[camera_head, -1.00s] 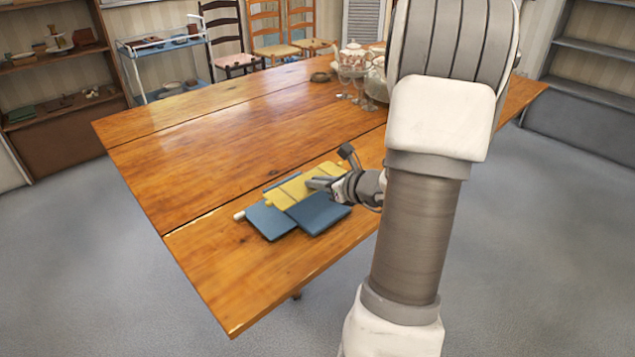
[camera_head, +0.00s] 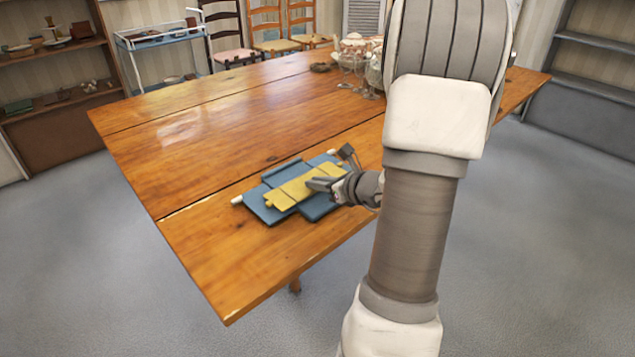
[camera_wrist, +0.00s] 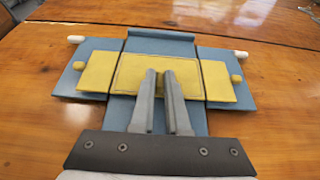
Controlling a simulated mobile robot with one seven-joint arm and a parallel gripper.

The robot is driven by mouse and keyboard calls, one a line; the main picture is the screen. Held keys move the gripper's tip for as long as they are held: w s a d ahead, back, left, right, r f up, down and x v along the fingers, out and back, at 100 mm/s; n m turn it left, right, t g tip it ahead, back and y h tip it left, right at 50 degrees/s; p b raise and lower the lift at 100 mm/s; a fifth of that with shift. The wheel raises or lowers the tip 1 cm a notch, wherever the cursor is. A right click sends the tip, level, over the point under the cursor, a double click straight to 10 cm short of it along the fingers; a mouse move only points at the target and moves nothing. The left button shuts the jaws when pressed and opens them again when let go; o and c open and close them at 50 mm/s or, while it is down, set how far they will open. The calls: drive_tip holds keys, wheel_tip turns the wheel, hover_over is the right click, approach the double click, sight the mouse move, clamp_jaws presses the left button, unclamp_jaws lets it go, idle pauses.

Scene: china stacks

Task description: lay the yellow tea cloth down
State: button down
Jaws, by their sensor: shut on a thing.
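The yellow tea cloth (camera_head: 287,195) is a flat, folded-looking strip with side panels, over a blue layered piece (camera_head: 254,203) on the wooden table. In the wrist view the yellow cloth (camera_wrist: 100,72) spans left to right, with a small yellow knob at each end, and the blue piece (camera_wrist: 160,45) shows behind and beside it. My gripper (camera_head: 312,184) is at the cloth's right part in the head view. In the wrist view its two fingers (camera_wrist: 160,75) are close together over the cloth's middle panel, shut on the cloth. The pinched part is hidden.
The wooden table (camera_head: 200,255) is bare in front and to the left. Glass goblets (camera_head: 357,70) and china stand at its far right. A dark ring-shaped object (camera_head: 320,67) lies near them. White rod ends (camera_head: 237,200) stick out beside the blue piece.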

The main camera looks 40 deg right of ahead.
drive_tip(key=shift+f+b, duration=0.35)
idle(0.3)
drive_tip(key=c, duration=0.8)
unclamp_jaws()
drive_tip(key=shift+c, duration=0.2)
drive_tip(key=p+v, duration=0.5)
drive_tip(key=v, duration=1.2)
drive_tip(key=shift+s, duration=0.2)
drive_tip(key=shift+r, duration=0.15)
